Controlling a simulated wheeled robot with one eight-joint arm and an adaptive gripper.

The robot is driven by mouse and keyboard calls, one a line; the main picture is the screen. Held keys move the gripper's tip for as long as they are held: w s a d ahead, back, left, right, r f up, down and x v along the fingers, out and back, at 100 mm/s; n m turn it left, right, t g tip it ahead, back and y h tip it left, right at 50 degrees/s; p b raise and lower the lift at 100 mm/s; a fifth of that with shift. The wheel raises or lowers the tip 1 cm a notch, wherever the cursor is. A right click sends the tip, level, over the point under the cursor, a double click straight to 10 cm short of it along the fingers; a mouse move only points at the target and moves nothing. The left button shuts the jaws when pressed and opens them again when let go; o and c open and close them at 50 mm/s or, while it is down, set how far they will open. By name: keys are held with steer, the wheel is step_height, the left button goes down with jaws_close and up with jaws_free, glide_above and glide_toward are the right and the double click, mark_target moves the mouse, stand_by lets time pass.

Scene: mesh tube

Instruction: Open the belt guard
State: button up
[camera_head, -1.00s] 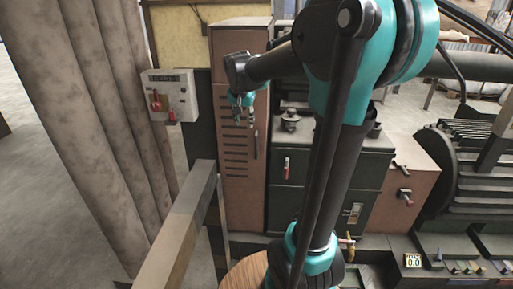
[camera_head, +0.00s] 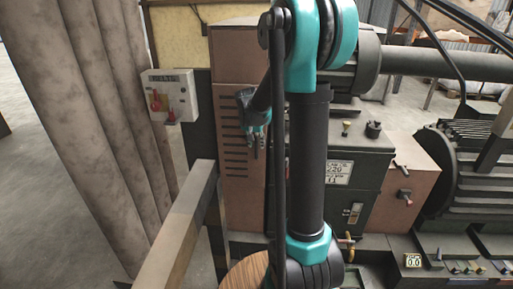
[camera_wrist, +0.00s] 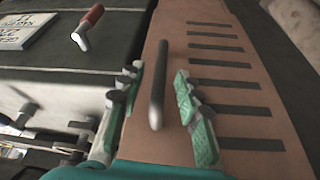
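The belt guard (camera_head: 236,190) is a tall brown panel with a column of dark slots, left of the dark machine housing in the head view. In the wrist view the guard (camera_wrist: 225,65) carries a grey upright bar handle (camera_wrist: 157,85). My gripper (camera_head: 256,142) is in front of the guard's upper right part in the head view and hides the handle there. In the wrist view my gripper (camera_wrist: 158,98) is open, with one green finger on each side of the handle. Gaps show between the handle and both fingers. The guard appears closed.
A metal rail (camera_head: 183,225) runs in front, left of the guard. A dark housing with a red-handled lever (camera_wrist: 88,27) adjoins the guard. A ribbed motor (camera_head: 480,175) stands at the right.

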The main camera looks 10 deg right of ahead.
steer(key=shift+x, duration=1.5)
steer(key=shift+c, duration=0.5)
jaws_close()
